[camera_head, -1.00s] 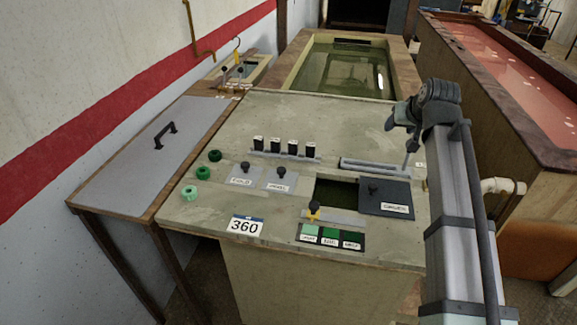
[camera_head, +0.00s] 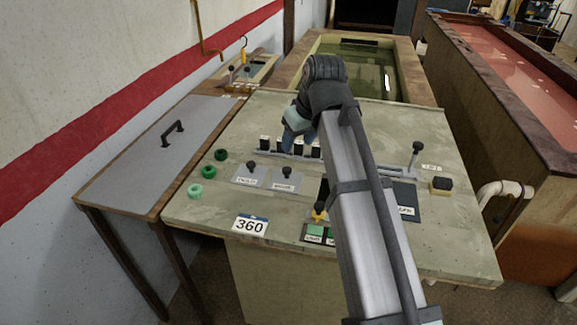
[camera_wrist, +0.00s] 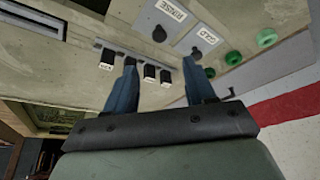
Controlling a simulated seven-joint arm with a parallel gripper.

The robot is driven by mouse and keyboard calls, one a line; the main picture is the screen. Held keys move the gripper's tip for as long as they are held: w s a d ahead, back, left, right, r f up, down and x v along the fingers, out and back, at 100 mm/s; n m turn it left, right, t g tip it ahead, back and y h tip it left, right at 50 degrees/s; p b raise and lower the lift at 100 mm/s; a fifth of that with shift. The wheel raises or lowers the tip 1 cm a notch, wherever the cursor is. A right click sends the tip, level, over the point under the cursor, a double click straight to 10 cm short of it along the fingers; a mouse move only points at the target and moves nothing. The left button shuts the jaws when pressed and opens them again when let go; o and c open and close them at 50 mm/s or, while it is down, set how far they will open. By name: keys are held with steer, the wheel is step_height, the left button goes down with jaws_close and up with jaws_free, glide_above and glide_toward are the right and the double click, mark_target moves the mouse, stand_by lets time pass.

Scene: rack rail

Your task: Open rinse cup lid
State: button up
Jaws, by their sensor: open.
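The rinse cup lid (camera_head: 283,184) is a grey square plate with a black knob and a white label, closed flat on the bench top. In the wrist view the lid (camera_wrist: 157,18), labelled RINSE, lies beyond my fingertips, its knob roughly in line with the gap between them. My gripper (camera_head: 291,143) is open and empty, over the row of black-and-white blocks behind the lid. In the wrist view my gripper (camera_wrist: 159,62) shows two blue fingers spread apart, with the blocks behind and between them. The fingers do not appear to touch the knob.
The similar gold lid (camera_head: 247,175) is just left of the rinse lid. Black-and-white blocks (camera_wrist: 149,73) stand in a rail. Green rings (camera_head: 209,172) lie farther left. An upright lever (camera_head: 415,155) and a yellow-black block (camera_head: 441,185) are at right. My arm hides part of the dark lid.

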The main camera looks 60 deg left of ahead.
mark_target(287, 169)
steer(key=x, duration=1.2)
steer(key=shift+a+f, duration=0.15)
steer(key=shift+f, duration=0.15)
steer(key=shift+c, duration=0.4)
jaws_close()
